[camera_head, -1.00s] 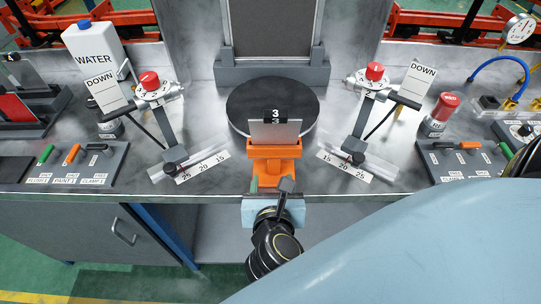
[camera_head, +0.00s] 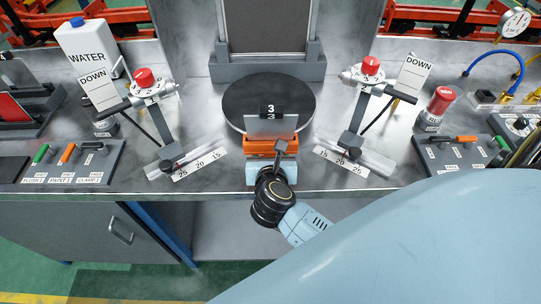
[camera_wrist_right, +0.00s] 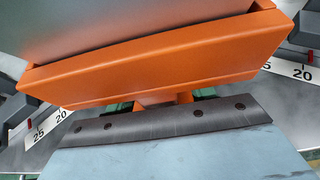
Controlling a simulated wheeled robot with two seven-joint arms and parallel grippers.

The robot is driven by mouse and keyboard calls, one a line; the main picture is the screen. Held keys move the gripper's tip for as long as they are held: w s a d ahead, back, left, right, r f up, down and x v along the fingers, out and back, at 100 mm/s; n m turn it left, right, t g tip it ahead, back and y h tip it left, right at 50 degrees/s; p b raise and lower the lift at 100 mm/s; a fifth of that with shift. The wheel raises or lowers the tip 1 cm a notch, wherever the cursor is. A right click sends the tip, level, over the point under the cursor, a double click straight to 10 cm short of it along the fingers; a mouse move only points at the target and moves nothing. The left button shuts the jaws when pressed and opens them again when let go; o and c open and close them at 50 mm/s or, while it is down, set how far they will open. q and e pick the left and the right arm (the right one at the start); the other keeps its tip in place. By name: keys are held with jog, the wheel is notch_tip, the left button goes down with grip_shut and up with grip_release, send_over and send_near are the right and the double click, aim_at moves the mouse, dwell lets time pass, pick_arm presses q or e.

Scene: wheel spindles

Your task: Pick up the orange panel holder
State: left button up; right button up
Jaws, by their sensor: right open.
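The orange panel holder (camera_head: 271,146) stands at the front of the bench, before the dark round turntable, with a grey panel marked 3 (camera_head: 270,127) upright in it. My right gripper (camera_head: 271,170) is open, close in front of and below the holder's upper block. In the right wrist view the orange holder (camera_wrist_right: 160,62) fills the upper middle, and a dark pad on my gripper (camera_wrist_right: 160,121) lies just below its block, by its short stem. The other finger is hidden, and I cannot tell whether the pad touches the stem. My left gripper is not in view.
A red-capped can (camera_head: 440,105) stands right.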

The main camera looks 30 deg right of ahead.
grip_shut()
jog(key=shift+r, duration=0.1)
dwell(0.3)
